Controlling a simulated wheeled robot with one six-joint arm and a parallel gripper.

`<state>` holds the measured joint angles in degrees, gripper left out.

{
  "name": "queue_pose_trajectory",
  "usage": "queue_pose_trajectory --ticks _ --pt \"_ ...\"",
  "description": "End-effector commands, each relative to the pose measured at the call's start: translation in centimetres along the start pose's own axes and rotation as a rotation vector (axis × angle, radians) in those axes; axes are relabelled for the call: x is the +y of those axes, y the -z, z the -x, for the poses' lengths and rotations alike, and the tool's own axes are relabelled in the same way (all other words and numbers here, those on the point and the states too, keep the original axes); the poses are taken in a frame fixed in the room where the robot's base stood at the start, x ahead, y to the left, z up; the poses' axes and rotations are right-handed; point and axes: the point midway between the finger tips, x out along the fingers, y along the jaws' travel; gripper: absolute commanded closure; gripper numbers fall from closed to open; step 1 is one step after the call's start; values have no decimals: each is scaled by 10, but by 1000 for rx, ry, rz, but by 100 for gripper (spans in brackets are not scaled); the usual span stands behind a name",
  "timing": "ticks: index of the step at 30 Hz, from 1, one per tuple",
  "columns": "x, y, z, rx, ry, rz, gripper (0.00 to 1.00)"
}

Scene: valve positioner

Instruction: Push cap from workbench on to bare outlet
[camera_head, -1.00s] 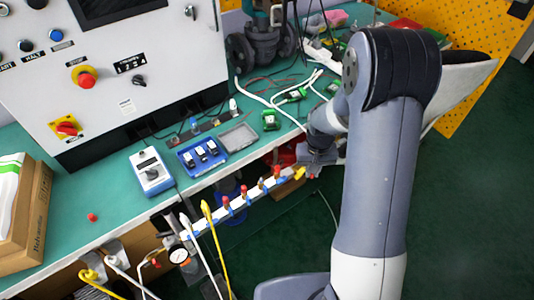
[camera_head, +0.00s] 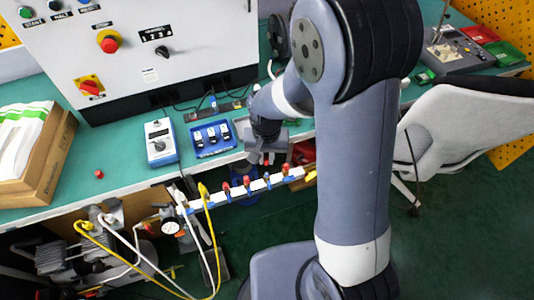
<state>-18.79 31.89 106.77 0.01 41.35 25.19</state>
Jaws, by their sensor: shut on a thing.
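A small red cap (camera_head: 98,173) lies on the green workbench (camera_head: 40,212) at the left. A white manifold bar (camera_head: 256,185) runs along below the bench's front edge, with several red-topped outlets on it, one of them here (camera_head: 226,187). Hoses cover its left end, and I cannot tell which outlet is bare. My gripper (camera_head: 263,158) is over the bench's front edge, just above the right half of the manifold. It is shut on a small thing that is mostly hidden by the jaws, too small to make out.
A blue tray (camera_head: 194,152) with black parts and a blue-white meter (camera_head: 160,143) stand behind the manifold. Yellow and white hoses hang by a gauge (camera_head: 171,226). A cardboard box (camera_head: 50,160) is at the left, a grey chair (camera_head: 450,130) at the right.

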Motion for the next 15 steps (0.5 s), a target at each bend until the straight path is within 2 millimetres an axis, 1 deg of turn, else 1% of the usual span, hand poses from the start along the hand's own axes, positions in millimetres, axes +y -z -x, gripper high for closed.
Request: queue_pose_trajectory --ticks 8,15 --pt "0 0 -17 -1 0 -1 100" --pt "0 0 -40 -1 0 0 100"
